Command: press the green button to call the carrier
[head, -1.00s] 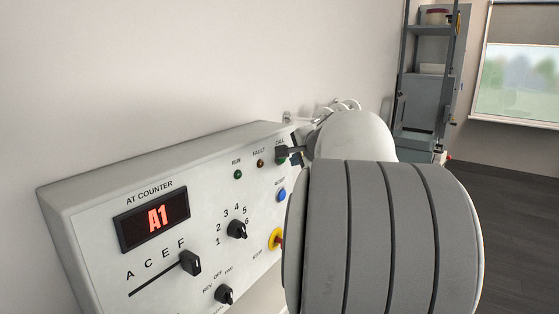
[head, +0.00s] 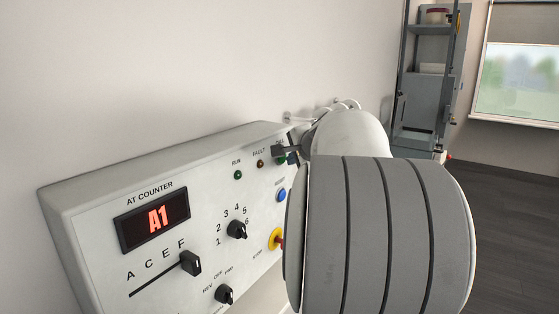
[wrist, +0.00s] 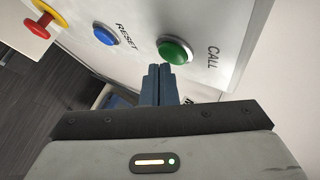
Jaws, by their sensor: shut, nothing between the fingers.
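The green CALL button (wrist: 175,50) is a domed button on the white control panel, seen in the wrist view. My gripper (wrist: 160,70) is shut and empty, its fingertips just below the green button in that view; I cannot tell whether they touch it. In the head view my gripper (head: 290,151) is at the panel's upper right corner and covers most of the green button. The panel (head: 110,190) has a display (head: 153,220) reading A1.
A blue RESET button (wrist: 105,34) and a red stop knob on a yellow base (wrist: 40,25) sit beside the green button. The panel also has a selector knob (head: 236,229) and a lever knob (head: 190,263). A grey shelf unit (head: 425,90) stands farther back.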

